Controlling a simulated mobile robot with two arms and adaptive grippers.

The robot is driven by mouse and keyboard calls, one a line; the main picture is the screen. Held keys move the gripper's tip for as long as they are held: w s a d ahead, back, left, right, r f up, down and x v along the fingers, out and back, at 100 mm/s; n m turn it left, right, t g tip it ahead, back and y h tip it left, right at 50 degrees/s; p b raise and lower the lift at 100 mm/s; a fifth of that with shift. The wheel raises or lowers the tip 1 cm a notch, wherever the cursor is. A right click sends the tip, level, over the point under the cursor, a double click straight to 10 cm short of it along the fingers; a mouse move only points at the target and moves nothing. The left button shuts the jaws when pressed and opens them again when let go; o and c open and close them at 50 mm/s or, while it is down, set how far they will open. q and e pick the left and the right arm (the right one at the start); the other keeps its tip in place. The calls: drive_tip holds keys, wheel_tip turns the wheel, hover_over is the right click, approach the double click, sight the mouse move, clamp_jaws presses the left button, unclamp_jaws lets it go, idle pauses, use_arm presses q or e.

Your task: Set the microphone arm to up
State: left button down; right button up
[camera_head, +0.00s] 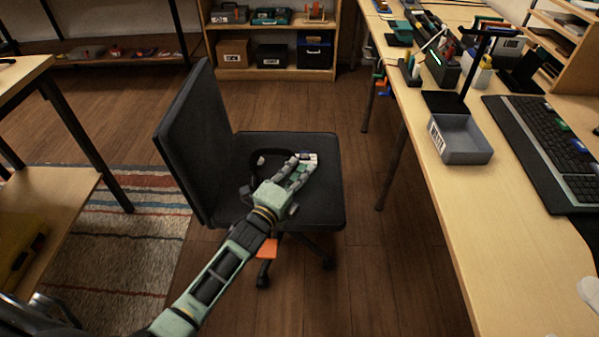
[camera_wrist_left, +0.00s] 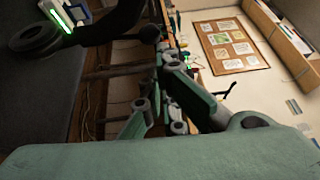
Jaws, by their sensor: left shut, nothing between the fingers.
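A black headset (camera_head: 257,158) lies on the seat of the dark office chair (camera_head: 325,205), partly hidden behind my left gripper. In the left wrist view a round black ear cushion (camera_wrist_left: 36,38) and a thick black curved part (camera_wrist_left: 112,27) show at upper left, with a glowing green strip beside them. A small dark round tip (camera_wrist_left: 150,34) shows close to my finger linkage; I cannot tell surely whether it is the microphone end. My left gripper (camera_head: 301,163) is shut and empty, over the seat beside the headset. It also shows in the left wrist view (camera_wrist_left: 166,85).
The chair's backrest (camera_head: 190,140) rises left of my left arm. A long wooden desk (camera_head: 460,240) with a grey tray (camera_head: 465,150) and a keyboard (camera_head: 545,145) stands at right. A shelf (camera_head: 275,74) stands at the back. Wooden floor lies open between chair and desk.

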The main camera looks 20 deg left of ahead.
use_arm(q)
drive_tip(key=shift+w+a+r, duration=0.2)
drive_tip(key=shift+w+r, duration=0.1)
drive_tip(key=shift+w, duration=0.45)
drive_tip(key=shift+w+a+r, duration=0.15)
drive_tip(key=shift+w+r, duration=0.2)
drive_tip(key=shift+w, duration=0.35)
drive_tip(key=shift+w+a+r, duration=0.2)
drive_tip(key=shift+w+r, duration=0.1)
drive_tip(key=shift+w, duration=0.45)
use_arm(e)
drive_tip(key=shift+w+a+r, duration=0.1)
drive_tip(key=shift+w+r, duration=0.35)
drive_tip(key=shift+r, duration=0.05)
drive_tip(key=shift+s+f, duration=0.15)
drive_tip(key=shift+s, duration=0.25)
